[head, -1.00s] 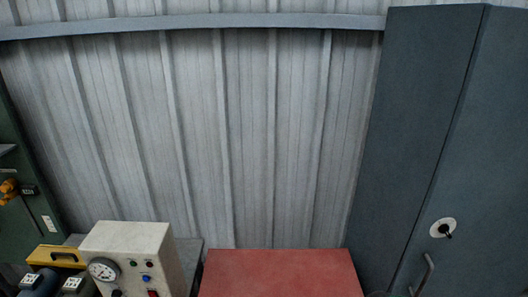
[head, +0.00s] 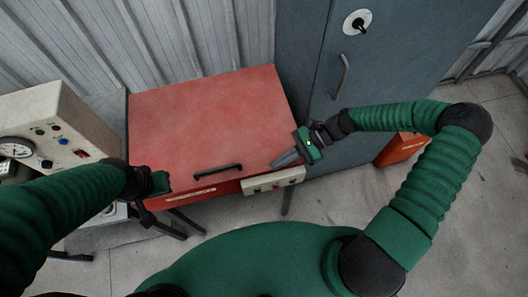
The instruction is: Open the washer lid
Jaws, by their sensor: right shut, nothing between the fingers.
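The washer is a red box with a flat red lid (head: 205,115) that is down, in the middle of the head view. A black bar handle (head: 218,171) lies near the lid's front edge. A pale control panel (head: 273,181) sits on the washer's front right. My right gripper (head: 285,159) is shut and empty over the lid's front right corner, right of the handle; I cannot tell whether it touches the lid. My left gripper (head: 150,205) is at the washer's front left corner, left of the handle; its fingers point down and their opening is unclear.
A beige box with a gauge (head: 45,135) stands left of the washer. A tall blue-grey cabinet (head: 400,60) with a handle stands at the right, close behind my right arm. An orange-red box (head: 398,149) is on the floor by it. A corrugated wall is behind the washer.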

